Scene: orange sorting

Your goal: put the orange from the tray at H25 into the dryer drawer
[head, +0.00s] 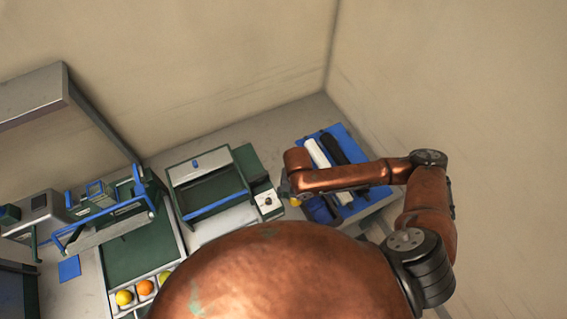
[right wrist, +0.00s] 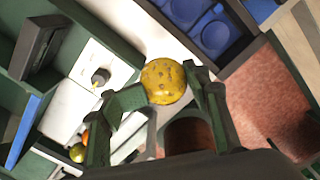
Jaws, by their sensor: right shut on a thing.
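A spotted yellow-orange fruit (right wrist: 163,82) sits between the two fingers of my right gripper (right wrist: 167,86), which is shut on it. In the head view the right gripper (head: 291,193) is mostly hidden by its own arm, and only a bit of the fruit (head: 295,202) shows. It is beside a white panel with a dark knob (head: 267,202), to the right of the green dryer (head: 200,166). The dryer's drawer (head: 214,190) appears open, with a dark inside and a blue front handle (head: 217,205). My left gripper is not in view.
A blue tray with round cups (right wrist: 207,32) lies near the held fruit. Black and white cylinders (head: 333,150) lie on a blue mat behind my arm. Several fruits (head: 145,287) sit in a rack at lower left. A blue-handled machine (head: 105,215) stands left of the dryer.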

